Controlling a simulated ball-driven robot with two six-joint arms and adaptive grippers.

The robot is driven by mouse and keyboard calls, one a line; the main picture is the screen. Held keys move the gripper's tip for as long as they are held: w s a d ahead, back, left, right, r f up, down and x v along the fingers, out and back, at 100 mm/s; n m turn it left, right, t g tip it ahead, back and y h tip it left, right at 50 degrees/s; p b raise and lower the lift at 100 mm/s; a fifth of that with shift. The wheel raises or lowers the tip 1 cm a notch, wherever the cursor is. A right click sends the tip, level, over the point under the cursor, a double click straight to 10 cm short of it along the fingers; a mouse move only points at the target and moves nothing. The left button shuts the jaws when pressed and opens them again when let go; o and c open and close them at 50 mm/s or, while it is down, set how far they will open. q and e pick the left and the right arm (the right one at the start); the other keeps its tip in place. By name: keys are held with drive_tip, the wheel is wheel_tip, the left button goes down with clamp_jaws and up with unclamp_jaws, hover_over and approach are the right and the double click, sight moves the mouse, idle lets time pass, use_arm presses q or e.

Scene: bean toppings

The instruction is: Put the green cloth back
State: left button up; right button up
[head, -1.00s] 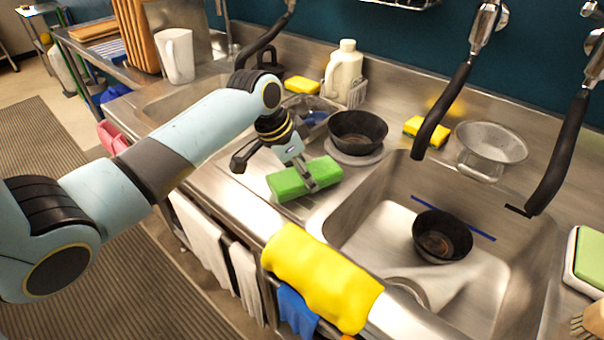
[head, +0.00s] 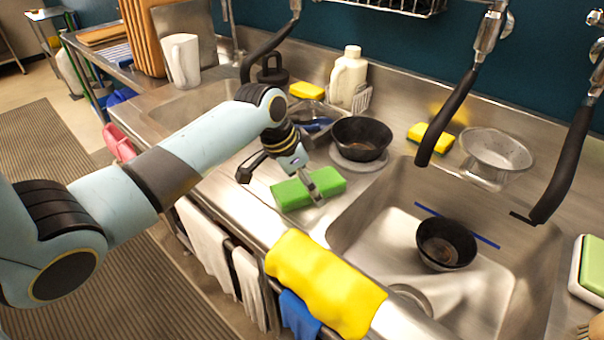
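The green cloth (head: 333,179) is a folded green block, lying on the metal counter left of the right-hand sink basin. My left gripper (head: 316,191) comes in from the left and points down at the cloth. One grey finger shows in front of the middle of the cloth and seems to touch it. My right gripper is not in view.
A yellow cloth (head: 325,283) hangs over the front rail beside a blue cloth (head: 299,315) and white towels (head: 207,240). A black bowl (head: 361,137) stands behind the green cloth. Another bowl (head: 446,243) is in the sink basin (head: 385,235). Black-handled hoses hang over the sink.

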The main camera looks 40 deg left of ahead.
use_arm(q)
drive_tip(key=v, duration=1.2)
